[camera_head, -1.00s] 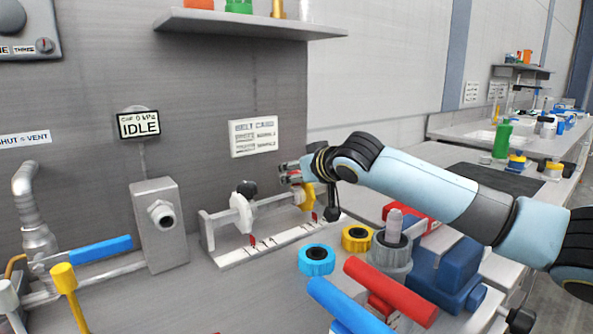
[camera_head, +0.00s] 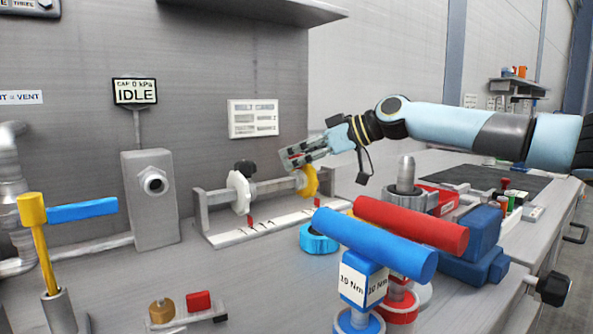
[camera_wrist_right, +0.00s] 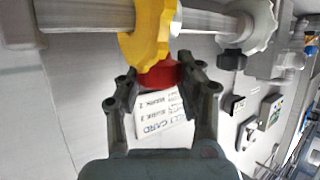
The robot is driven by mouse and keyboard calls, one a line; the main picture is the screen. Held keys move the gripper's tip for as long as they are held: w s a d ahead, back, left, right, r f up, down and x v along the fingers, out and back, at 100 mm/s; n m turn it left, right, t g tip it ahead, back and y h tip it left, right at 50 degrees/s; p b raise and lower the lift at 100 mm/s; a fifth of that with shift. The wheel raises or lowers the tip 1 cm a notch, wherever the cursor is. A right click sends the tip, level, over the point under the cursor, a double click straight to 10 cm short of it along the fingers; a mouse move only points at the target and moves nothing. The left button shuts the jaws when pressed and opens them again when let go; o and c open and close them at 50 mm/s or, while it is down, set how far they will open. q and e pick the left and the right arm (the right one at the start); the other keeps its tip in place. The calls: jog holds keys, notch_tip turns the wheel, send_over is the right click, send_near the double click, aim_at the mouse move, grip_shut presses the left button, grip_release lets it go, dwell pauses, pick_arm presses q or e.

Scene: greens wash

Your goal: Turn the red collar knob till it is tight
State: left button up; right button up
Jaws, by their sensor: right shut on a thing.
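The red collar knob (camera_wrist_right: 160,74) sticks out from the rim of a yellow collar (camera_wrist_right: 150,32) in the right wrist view. The collar is on a grey horizontal bar (camera_wrist_right: 85,16) and also shows in the head view (camera_head: 309,182). My right gripper (camera_wrist_right: 157,78) is shut on the red knob, with one finger at each side of it. In the head view, my right gripper (camera_head: 293,157) is just above the yellow collar and mostly hides the knob. My left gripper is not in view.
A white collar with a black knob (camera_head: 239,190) sits left on the same bar. A white belt card (camera_head: 253,119) hangs on the wall behind. Blue (camera_head: 370,240) and red (camera_head: 410,225) handles stand in front, near a blue ring (camera_head: 317,238). An IDLE display (camera_head: 135,92) is left.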

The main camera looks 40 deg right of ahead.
jog(key=shift+d+f+n+g+y, duration=0.1)
jog(key=shift+n+g+y, duration=0.2)
jog(key=shift+n+y, duration=0.15)
jog(key=shift+f+n+g+y+b, duration=0.15)
jog(key=shift+n+g+y+b, duration=0.25)
jog(key=shift+n+y+b, duration=0.45)
jog(key=shift+y+b, duration=0.3)
jog(key=shift+b, duration=0.45)
jog(key=shift+n+g, duration=0.5)
jog(key=shift+r+b, duration=0.2)
jog(key=shift+b, duration=0.15)
jog(key=shift+y, duration=0.3)
